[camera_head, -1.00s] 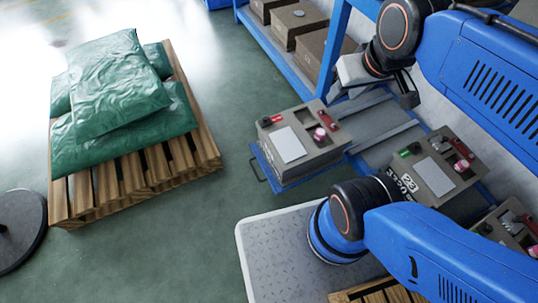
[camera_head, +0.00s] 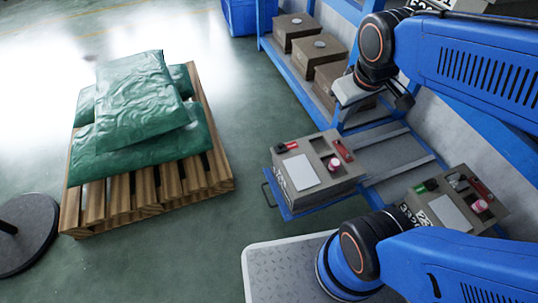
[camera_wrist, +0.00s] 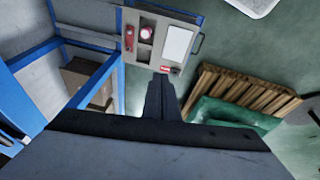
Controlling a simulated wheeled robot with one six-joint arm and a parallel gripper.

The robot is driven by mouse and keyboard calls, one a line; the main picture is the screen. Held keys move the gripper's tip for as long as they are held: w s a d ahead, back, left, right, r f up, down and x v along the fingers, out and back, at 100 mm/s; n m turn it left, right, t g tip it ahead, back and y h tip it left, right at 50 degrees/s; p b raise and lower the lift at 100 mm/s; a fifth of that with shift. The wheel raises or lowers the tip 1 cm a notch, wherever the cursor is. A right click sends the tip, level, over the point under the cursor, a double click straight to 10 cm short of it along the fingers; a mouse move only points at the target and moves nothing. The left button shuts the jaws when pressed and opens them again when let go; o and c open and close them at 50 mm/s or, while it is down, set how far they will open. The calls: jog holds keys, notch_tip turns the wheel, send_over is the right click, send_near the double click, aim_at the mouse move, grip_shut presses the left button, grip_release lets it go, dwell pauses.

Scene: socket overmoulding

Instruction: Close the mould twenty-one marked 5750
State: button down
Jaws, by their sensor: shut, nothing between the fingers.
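A grey-brown mould (camera_head: 318,172) sits on a pulled-out blue tray (camera_head: 290,207) in the head view. Its top has a pale plate, a red tag, a pink-red knob and a red lever. Marks on its side are too small to read surely. The same mould shows at the top of the wrist view (camera_wrist: 150,52). A second mould (camera_head: 452,203) with a green tag stands to its right, partly hidden by my arm; I cannot read its number surely. My gripper (camera_wrist: 160,82) is shut and empty, apart from the moulds. I cannot identify 5750.
A blue rack (camera_head: 292,72) with several brown boxes (camera_head: 294,30) stands at the back. A wooden pallet (camera_head: 140,205) with green sacks (camera_head: 140,100) is on the left. A round dark base (camera_head: 25,235) stands at far left. The floor between pallet and tray is clear.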

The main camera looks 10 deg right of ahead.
jog(key=w+a+f+n+g+h, duration=0.2)
jog(key=w+a+f+n, duration=0.8)
jog(key=w, duration=0.4)
jog(key=w+a+f+n+h, duration=0.1)
jog(key=w+a+f+n, duration=0.15)
jog(key=a+f, duration=0.55)
jog(key=w+a+f+n+h, duration=0.15)
jog(key=a+f+n, duration=0.35)
jog(key=f, duration=0.5)
jog(key=d+x, duration=0.1)
jog(key=x, duration=1.1)
jog(key=shift+d+r+g, duration=0.2)
jog(key=shift+r+g, duration=0.1)
jog(key=shift+g, duration=0.1)
jog(key=shift+m+y, duration=0.25)
